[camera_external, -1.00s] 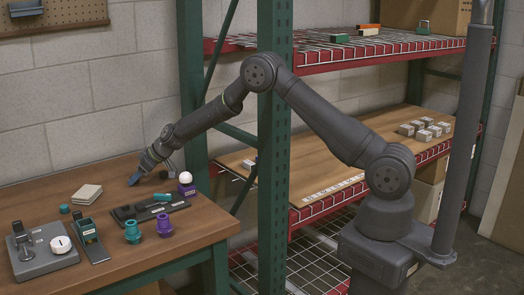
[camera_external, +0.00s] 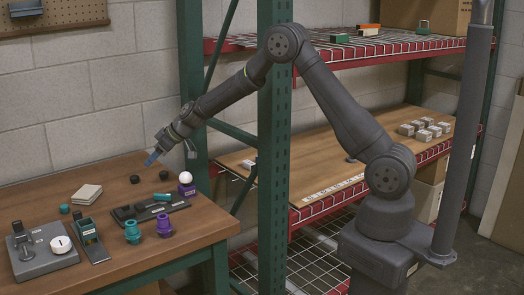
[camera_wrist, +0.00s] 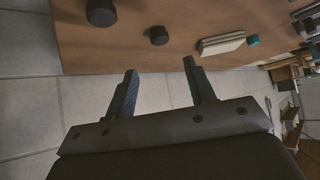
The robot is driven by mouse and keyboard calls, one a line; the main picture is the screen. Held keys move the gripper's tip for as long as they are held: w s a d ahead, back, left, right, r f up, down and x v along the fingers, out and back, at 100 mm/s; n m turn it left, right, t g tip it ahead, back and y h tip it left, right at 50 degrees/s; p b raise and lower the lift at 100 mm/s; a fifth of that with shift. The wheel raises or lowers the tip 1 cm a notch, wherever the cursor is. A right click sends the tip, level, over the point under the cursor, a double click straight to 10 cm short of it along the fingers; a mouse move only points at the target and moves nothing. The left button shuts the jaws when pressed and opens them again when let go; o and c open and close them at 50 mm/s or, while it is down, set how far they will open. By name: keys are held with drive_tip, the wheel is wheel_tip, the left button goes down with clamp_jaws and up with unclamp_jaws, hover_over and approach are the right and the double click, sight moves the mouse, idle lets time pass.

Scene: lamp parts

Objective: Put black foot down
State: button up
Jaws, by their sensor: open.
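Two small round black feet sit on the wooden table near its back edge. One black foot (camera_external: 135,179) is to the left, and the other black foot (camera_external: 163,175) is to its right, close to the white-balled purple part. In the wrist view the left foot (camera_wrist: 159,35) lies beyond the fingertips and the other foot (camera_wrist: 100,12) is at the top edge. My gripper (camera_external: 151,159) is raised above the table's back edge, apart from both feet. In the wrist view its fingers (camera_wrist: 160,66) are spread with nothing between them.
A beige block stack (camera_external: 87,194) lies left of the feet. A purple part with a white ball (camera_external: 186,184), a dark tray (camera_external: 150,210), teal and purple cups (camera_external: 133,231) and a grey fixture (camera_external: 45,252) stand nearer the front. A green rack post (camera_external: 275,150) stands right of the table.

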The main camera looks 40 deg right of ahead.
sight(133, 176)
drive_tip(key=shift+v, duration=0.95)
drive_tip(key=shift+f, duration=0.1)
drive_tip(key=x, duration=1.2)
drive_tip(key=shift+r, duration=0.6)
